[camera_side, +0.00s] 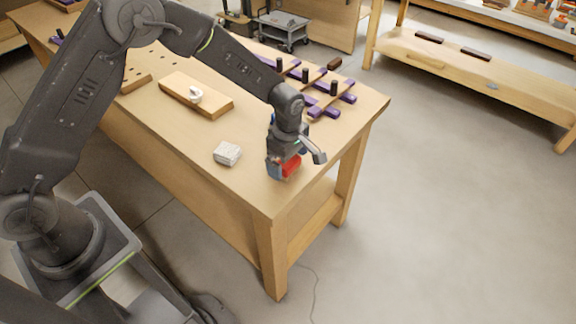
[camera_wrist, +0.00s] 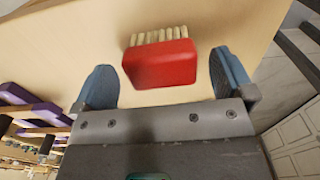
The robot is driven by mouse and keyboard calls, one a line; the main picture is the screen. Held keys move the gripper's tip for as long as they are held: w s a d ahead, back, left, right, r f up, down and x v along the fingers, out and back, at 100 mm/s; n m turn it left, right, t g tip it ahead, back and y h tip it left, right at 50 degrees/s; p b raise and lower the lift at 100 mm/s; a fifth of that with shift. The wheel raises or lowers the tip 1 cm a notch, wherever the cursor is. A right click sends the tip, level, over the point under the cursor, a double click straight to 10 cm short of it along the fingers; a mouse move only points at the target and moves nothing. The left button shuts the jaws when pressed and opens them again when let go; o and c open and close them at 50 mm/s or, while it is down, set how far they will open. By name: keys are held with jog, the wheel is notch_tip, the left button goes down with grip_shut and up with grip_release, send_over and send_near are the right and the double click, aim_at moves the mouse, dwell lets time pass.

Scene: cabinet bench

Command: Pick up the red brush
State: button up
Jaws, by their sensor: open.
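The red brush (camera_wrist: 160,65) has a red block body and pale bristles, which point toward the top of the wrist view. In the side view the red brush (camera_side: 291,165) shows at my gripper, near the front right corner of the bench, partly covered by it. My gripper (camera_wrist: 162,78) is open, with one blue-grey finger on each side of the brush. A gap shows between the brush and each finger in the wrist view. In the side view my gripper (camera_side: 283,168) points down close to the bench top. Whether the brush touches the bench is hard to tell.
The wooden bench (camera_side: 190,135) has a white block (camera_side: 227,153) left of my gripper. A wooden board (camera_side: 196,95) with a white hook-like piece lies farther back. Purple clamps (camera_side: 323,111) lie behind my gripper. Bare bench top lies between the white block and the front edge.

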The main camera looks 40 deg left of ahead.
jog(key=shift+f, duration=1.45)
jog(key=shift+c, duration=0.3)
jog(key=c, duration=1)
jog(key=shift+o, duration=0.2)
jog(key=shift+r, duration=0.15)
